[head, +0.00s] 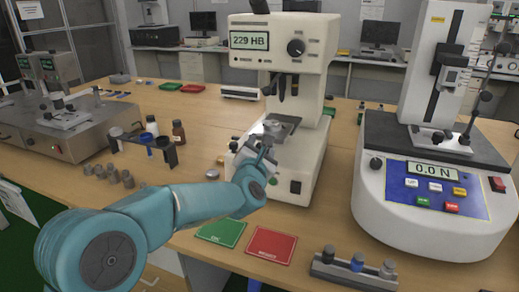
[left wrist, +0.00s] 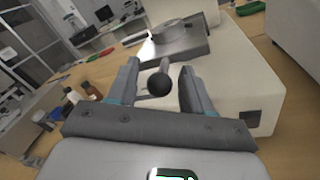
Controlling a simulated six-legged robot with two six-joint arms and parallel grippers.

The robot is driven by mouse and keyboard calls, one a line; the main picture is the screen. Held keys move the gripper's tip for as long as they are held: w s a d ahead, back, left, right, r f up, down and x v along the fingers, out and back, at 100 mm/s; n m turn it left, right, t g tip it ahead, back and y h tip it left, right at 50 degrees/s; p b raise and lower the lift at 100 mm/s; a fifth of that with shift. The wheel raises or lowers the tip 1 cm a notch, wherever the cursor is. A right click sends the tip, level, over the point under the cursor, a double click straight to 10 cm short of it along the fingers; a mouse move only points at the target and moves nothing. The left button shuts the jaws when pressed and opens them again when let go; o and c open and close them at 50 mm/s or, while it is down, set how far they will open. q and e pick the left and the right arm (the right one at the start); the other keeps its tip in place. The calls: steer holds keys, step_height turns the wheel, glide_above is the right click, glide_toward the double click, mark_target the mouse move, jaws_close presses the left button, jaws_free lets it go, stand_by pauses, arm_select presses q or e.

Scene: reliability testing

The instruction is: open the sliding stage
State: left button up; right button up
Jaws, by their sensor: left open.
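The hardness tester (head: 284,45) stands on the bench and reads 229 HB. Its sliding stage (head: 282,122) is a grey metal plate under the indenter. In the left wrist view the stage (left wrist: 172,42) carries a round disc and has a dark ball knob (left wrist: 159,84) on a short stalk toward me. My left gripper (head: 262,151) is in front of the stage. In the left wrist view my left gripper (left wrist: 158,80) is open, with the knob between its fingers and gaps showing on both sides. In the head view the gripper hides the knob. My right gripper is not in view.
A force tester (head: 430,190) stands at the right. Green (head: 222,232) and red (head: 271,247) mats lie at the front, beside a rack (head: 354,270) of small parts. A dark holder (head: 143,144), bottles (head: 179,132) and metal cylinders stand at the left.

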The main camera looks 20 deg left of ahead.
arm_select(q)
steer(key=s+d+b, duration=0.2)
steer(key=s, duration=1.4)
steer(key=shift+d, duration=0.3)
